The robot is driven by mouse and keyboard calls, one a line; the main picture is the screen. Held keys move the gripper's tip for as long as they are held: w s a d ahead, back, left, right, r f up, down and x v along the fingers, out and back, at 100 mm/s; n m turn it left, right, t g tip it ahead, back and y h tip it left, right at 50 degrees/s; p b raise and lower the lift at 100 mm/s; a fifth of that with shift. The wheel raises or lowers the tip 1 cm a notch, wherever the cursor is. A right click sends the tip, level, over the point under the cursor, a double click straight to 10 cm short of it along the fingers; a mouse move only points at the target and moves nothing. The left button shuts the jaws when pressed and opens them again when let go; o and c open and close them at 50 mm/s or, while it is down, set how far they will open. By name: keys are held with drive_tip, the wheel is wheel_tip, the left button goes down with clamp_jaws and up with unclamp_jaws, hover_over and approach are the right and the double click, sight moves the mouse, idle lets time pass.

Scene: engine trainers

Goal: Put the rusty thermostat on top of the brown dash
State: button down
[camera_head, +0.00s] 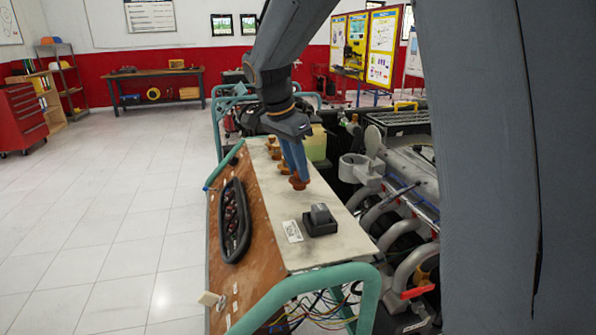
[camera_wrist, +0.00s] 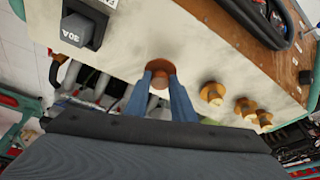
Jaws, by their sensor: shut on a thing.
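My gripper (camera_head: 297,172) points down over the cream top of the brown dash (camera_head: 245,260). Its blue fingers are shut on a rusty-orange thermostat (camera_head: 299,183), which looks upright. In the wrist view the thermostat (camera_wrist: 160,80) sits between the two fingertips (camera_wrist: 160,72). It is at or just above the top surface; I cannot tell whether it touches. Other similar orange-brown pieces stand on the same top, at the far end in the head view (camera_head: 274,148) and to the right in the wrist view (camera_wrist: 211,93).
A black block marked 30A (camera_head: 320,220) stands on the near part of the top; it also shows in the wrist view (camera_wrist: 82,28). A green tube frame (camera_head: 310,280) borders the dash. The engine (camera_head: 400,215) is to the right. Bare top surface lies around the held piece.

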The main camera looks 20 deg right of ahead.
drive_tip(key=shift+f, duration=0.9)
drive_tip(key=c, duration=1.5)
unclamp_jaws()
drive_tip(key=shift+f, duration=0.1)
drive_tip(key=b+v, duration=0.3)
drive_tip(key=v, duration=0.9)
